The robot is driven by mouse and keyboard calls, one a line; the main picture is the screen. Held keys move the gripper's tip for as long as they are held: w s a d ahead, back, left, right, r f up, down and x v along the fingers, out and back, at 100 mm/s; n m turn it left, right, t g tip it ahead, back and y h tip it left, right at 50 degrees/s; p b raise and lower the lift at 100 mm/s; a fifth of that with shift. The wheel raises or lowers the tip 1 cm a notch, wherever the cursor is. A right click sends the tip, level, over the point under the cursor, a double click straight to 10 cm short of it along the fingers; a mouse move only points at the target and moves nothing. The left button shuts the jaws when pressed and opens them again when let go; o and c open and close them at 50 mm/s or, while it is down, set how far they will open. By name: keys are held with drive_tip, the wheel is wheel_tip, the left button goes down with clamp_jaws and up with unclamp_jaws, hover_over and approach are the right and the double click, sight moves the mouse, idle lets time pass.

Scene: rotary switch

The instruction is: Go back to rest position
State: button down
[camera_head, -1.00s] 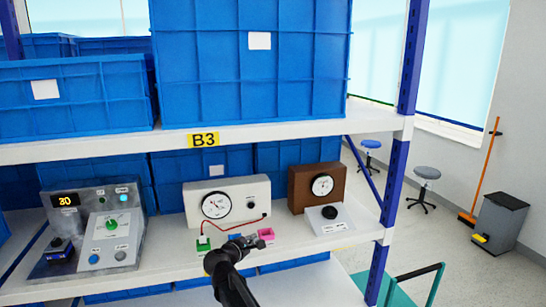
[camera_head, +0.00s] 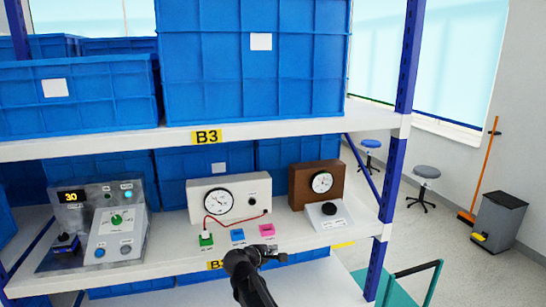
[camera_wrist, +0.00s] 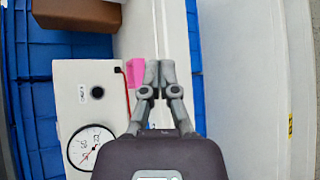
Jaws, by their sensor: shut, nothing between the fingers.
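My gripper (camera_wrist: 158,75) is shut and empty in the wrist view, its fingertips together beside the pink block. In the head view my gripper (camera_head: 280,255) is in front of the shelf edge, below the colored blocks. A grey control panel (camera_head: 135,222) with a green rotary knob (camera_head: 117,219) and a display reading 30 stands at the left of the shelf. A white meter box (camera_head: 262,188) stands in the middle, with a red wire running from it to the green block (camera_head: 206,239).
Blue (camera_head: 237,234) and pink (camera_head: 267,229) blocks sit on the shelf (camera_head: 345,236) near its front edge. Blue crates (camera_head: 250,80) fill the upper shelf. A blue post (camera_head: 390,180) bounds the right side.

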drive_tip(key=s+d+f+m+g+y, duration=0.2)
drive_tip(key=s+d+f+m+g, duration=0.55)
drive_tip(key=d, duration=0.55)
drive_tip(key=s+d+f+m+g+y, duration=0.1)
drive_tip(key=s+d+f+m+y, duration=0.1)
drive_tip(key=s+m, duration=0.2)
drive_tip(key=s+d+f+m+g+y, duration=0.2)
drive_tip(key=s+m+y, duration=0.1)
drive_tip(key=s, duration=0.7)
drive_tip(key=shift+m+y, duration=0.3)
drive_tip(key=shift+m, duration=0.15)
